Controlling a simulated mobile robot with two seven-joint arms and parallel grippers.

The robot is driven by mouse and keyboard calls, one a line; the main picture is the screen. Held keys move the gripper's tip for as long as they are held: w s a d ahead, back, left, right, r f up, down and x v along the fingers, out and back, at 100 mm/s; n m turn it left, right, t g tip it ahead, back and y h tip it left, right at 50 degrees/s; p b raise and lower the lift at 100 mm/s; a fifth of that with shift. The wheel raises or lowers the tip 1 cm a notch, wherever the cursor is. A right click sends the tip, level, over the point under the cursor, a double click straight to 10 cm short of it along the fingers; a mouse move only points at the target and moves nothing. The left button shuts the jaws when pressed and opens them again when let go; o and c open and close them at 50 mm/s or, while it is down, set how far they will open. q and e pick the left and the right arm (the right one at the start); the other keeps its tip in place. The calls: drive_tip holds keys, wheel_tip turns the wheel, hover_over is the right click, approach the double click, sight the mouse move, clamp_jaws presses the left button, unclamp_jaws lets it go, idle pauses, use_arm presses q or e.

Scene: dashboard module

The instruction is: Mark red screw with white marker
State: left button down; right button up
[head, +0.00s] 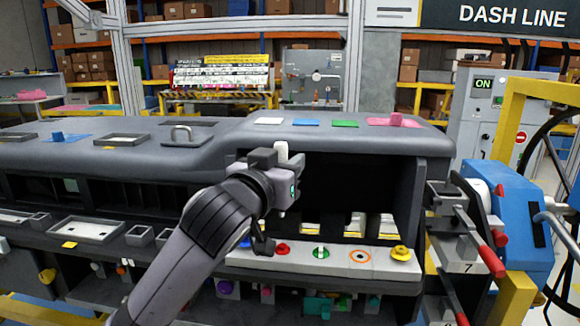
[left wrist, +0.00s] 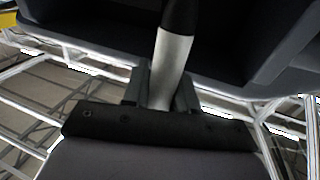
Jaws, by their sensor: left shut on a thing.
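My left gripper (head: 274,160) is shut on a white marker (head: 282,151), in front of the dashboard module's open bay. In the left wrist view my left gripper's fingers (left wrist: 160,92) close on both sides of the marker's white body (left wrist: 174,60), which has a black end (left wrist: 179,16). In the head view only a short white part of it shows. The red screw (head: 282,250) sits on the light strip below the bay, lower than the gripper and apart from it. My right gripper is not in view.
A clamp fixture with red handles (head: 465,245) and a blue machine (head: 515,220) stand at the right. The open bay (head: 365,190) has free room inside.

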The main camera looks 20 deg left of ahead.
use_arm(q)
drive_tip(key=shift+f+b, duration=1.35)
drive_tip(key=shift+f, duration=1.35)
drive_tip(key=shift+f, duration=0.35)
idle(0.5)
wheel_tip(320, 180, up, 5)
drive_tip(key=p, duration=0.5)
idle(0.4)
